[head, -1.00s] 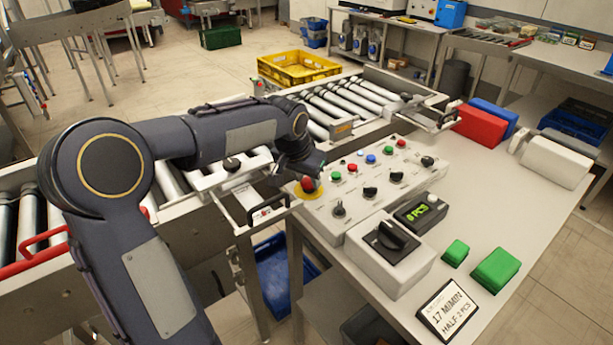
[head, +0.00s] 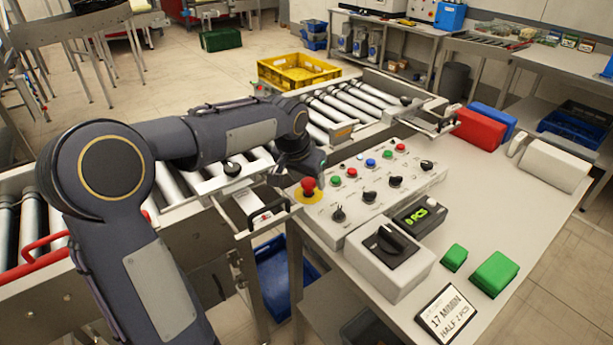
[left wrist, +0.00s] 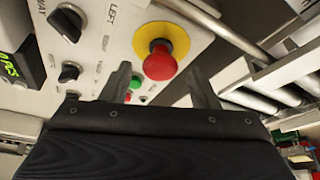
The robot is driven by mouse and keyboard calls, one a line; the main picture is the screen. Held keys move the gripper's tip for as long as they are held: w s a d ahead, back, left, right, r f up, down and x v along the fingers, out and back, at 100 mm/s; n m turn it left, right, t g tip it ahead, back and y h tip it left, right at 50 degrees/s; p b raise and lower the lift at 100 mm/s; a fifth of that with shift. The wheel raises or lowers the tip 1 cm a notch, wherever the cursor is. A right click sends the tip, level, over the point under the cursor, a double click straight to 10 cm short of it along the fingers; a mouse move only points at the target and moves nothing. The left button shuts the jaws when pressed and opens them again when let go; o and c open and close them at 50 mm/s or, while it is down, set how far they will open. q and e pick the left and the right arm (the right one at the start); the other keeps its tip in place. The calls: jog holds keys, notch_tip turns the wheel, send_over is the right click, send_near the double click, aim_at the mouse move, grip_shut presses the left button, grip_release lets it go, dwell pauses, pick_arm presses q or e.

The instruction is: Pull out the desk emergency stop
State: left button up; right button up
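The desk emergency stop (head: 308,186) is a red mushroom button on a yellow disc at the near left corner of the grey control panel (head: 350,217). In the left wrist view the button (left wrist: 160,62) shows whole, with its yellow disc around it. My left gripper (head: 306,168) is close behind and above the button in the head view. In the left wrist view its two fingers (left wrist: 160,75) are spread apart, with the button between and beyond their tips. Nothing is held; I cannot tell whether a finger touches the button. My right gripper is not in view.
The panel carries several knobs and coloured buttons. A box with a black rotary switch (head: 390,245) and a counter display (head: 420,214) stand nearer. Green blocks (head: 495,272) and a sign (head: 447,315) lie right. The roller conveyor (head: 350,105) runs behind the panel.

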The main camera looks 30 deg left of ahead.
pick_arm(q)
jog(key=v, duration=0.7)
jog(key=shift+s+r, duration=0.2)
jog(key=shift+r, duration=0.2)
dwell(0.3)
jog(key=s+d+f+h, duration=0.1)
jog(key=s+d+f, duration=0.2)
jog(key=s, duration=0.5)
jog(key=s+d+f+n+h, duration=0.1)
jog(key=s+d+f, duration=0.2)
jog(key=s, duration=0.5)
jog(key=s+d+f+t+h+p, duration=0.1)
jog(key=s+d+f, duration=0.2)
jog(key=s+d, duration=0.2)
jog(key=s, duration=0.3)
jog(key=shift+s+d+n+h, duration=0.3)
jog(key=shift+d+n+h, duration=0.05)
jog(key=shift+n+h, duration=0.05)
